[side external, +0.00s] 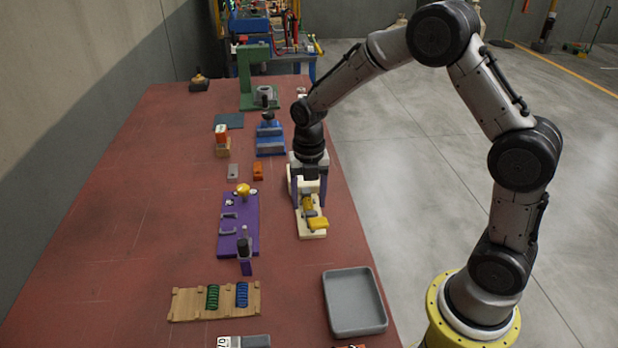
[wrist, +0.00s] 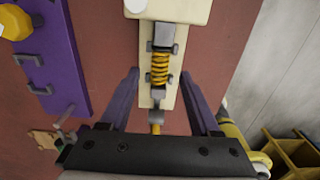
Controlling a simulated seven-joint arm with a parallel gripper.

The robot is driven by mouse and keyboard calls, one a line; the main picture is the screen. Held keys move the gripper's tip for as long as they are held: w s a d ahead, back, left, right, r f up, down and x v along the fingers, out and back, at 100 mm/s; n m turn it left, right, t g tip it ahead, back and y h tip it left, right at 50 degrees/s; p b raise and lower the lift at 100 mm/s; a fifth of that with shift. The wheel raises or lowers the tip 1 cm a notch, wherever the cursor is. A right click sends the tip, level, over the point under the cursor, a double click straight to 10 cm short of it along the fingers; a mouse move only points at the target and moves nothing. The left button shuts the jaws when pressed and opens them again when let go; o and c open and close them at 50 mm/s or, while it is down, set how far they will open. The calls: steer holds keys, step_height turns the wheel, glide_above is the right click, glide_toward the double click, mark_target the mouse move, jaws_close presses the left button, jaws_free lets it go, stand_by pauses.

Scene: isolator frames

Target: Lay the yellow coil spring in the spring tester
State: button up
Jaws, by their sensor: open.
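The yellow coil spring (wrist: 159,68) lies lengthwise in the cream spring tester (wrist: 143,55), between two grey end pieces and above small grey brackets. The tester (side external: 312,234) stands near the right edge of the table in the side view, where yellow parts show on it but the spring is hard to tell apart. My gripper (wrist: 160,74) is open, with one purple finger on each side of the tester and spring and a visible gap on both sides.
A purple fixture (side external: 228,240) with a yellow knob stands left of the tester. A wooden rack (side external: 190,308) with a green and a blue spring lies nearer the camera, beside a grey tray (side external: 329,306). A blue fixture (side external: 270,146) stands behind. The table's left side is clear.

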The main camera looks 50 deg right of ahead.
step_height(320, 180, up, 13)
stand_by(0.3)
step_height(320, 180, up, 6)
steer(key=t, duration=0.2)
glide_above(309, 204)
steer(key=s, duration=0.3)
steer(key=s+a+r+m+t, duration=0.2)
steer(key=s+r+m, duration=0.3)
steer(key=s, duration=0.4)
steer(key=s+f+m, duration=0.3)
steer(key=s+m, duration=0.3)
steer(key=m, duration=0.5)
steer(key=s+f+m+t, duration=0.1)
steer(key=s+f+m, duration=0.2)
steer(key=s+m, duration=0.3)
steer(key=m, duration=0.5)
steer(key=shift+f+t, duration=0.3)
